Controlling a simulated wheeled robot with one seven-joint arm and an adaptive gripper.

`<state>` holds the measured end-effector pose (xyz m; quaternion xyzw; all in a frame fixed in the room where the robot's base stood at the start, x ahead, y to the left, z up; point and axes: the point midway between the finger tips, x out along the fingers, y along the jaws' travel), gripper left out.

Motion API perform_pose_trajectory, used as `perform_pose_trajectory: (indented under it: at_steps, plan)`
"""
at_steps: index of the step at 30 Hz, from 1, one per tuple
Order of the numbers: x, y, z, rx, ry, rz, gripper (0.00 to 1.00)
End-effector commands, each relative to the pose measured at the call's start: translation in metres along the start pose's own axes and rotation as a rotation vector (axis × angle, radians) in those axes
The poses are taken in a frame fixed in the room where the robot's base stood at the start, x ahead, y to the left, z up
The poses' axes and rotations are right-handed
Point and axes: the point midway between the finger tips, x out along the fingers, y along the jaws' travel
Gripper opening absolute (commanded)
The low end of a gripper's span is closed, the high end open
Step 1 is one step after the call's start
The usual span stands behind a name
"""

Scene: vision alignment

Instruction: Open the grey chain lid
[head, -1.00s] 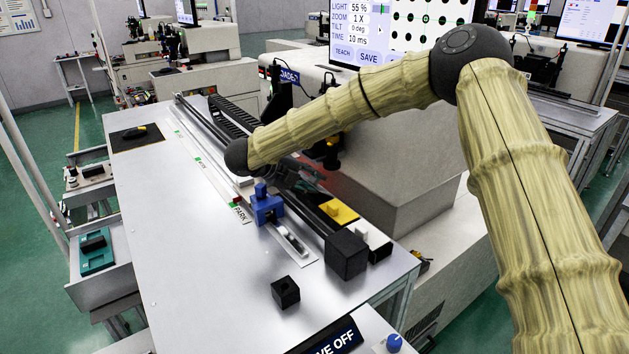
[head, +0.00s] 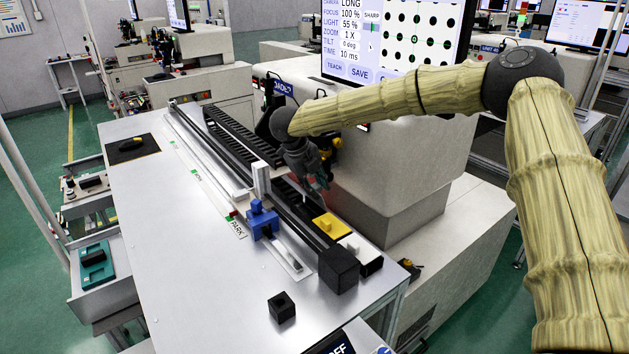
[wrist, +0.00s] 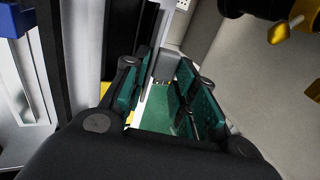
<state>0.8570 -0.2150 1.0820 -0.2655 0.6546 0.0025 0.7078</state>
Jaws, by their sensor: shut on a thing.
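My gripper (head: 320,180) hangs over the back side of the long rail, to the right of the blue clamp (head: 262,222). In the wrist view its two green-padded fingers (wrist: 168,80) close on a small grey piece, seemingly the grey chain lid (wrist: 172,64), between the fingertips. How far the lid is tilted or lifted cannot be told. In the head view the lid is hidden or too small to make out. The black cable chain (head: 235,130) runs along the back of the rail.
A yellow block (head: 328,226) and a white block (head: 353,243) sit right of the rail. A black end block (head: 338,270) and a loose black cube (head: 281,306) are nearer. The machine's beige body (head: 400,165) stands close behind my gripper.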

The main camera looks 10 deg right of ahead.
Motion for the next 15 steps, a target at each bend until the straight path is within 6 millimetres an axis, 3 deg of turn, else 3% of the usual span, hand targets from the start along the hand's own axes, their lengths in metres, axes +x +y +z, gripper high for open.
perform_pose_trajectory:
  at_steps: [3,15]
  plan:
    - [0.000,-0.012,-0.001,0.005,0.005,0.102,0.04]
    - [0.009,-0.024,0.000,0.001,0.004,0.342,0.04]
